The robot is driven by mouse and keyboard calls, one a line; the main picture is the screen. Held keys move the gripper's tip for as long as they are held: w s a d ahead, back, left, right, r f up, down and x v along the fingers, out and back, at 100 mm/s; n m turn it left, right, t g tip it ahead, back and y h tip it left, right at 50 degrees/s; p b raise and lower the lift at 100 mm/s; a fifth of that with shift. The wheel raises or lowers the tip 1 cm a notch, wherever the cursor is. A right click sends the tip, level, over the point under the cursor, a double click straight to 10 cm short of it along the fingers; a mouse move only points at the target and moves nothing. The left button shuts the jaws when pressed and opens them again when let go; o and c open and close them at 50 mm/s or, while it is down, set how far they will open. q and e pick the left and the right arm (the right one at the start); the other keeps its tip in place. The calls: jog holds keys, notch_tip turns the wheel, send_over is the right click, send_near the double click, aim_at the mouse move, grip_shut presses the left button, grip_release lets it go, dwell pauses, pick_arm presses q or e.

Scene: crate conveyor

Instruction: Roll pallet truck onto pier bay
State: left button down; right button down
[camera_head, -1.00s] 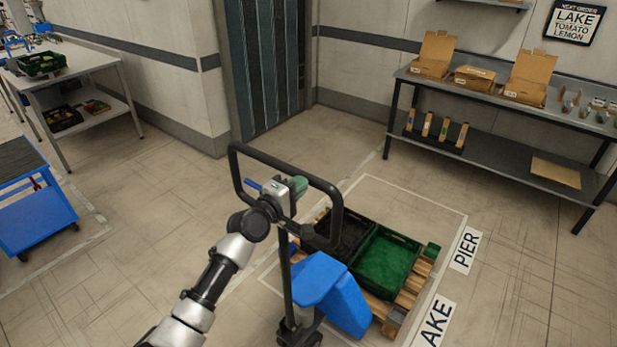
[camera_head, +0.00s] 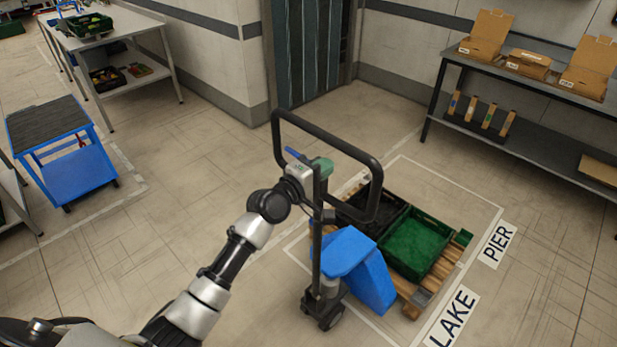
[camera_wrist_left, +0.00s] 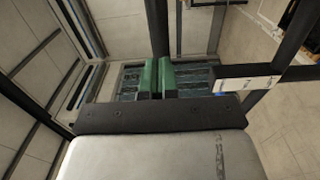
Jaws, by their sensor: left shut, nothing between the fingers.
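The pallet truck has a blue body (camera_head: 352,262) and a black loop handle (camera_head: 345,150) on an upright post. It carries a wooden pallet (camera_head: 448,270) with a dark crate and a green crate (camera_head: 428,262) side by side. My left gripper (camera_head: 321,168) is at the post inside the handle loop, its fingers shut with nothing seen between them. In the left wrist view its green fingers (camera_wrist_left: 157,75) are together near a black bar. The pallet lies within a white floor outline, beside the PIER label (camera_head: 499,244) and the LAKE label (camera_head: 454,318). My right gripper is out of view.
A shelf table (camera_head: 520,82) with cardboard boxes stands at the back right. A blue cart (camera_head: 75,170) and a grey table (camera_head: 110,33) with crates stand at left. A strip curtain doorway (camera_head: 310,50) is behind the truck.

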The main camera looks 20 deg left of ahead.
pick_arm(q)
jog(key=shift+v, duration=2.9)
jog(key=shift+d, duration=0.1)
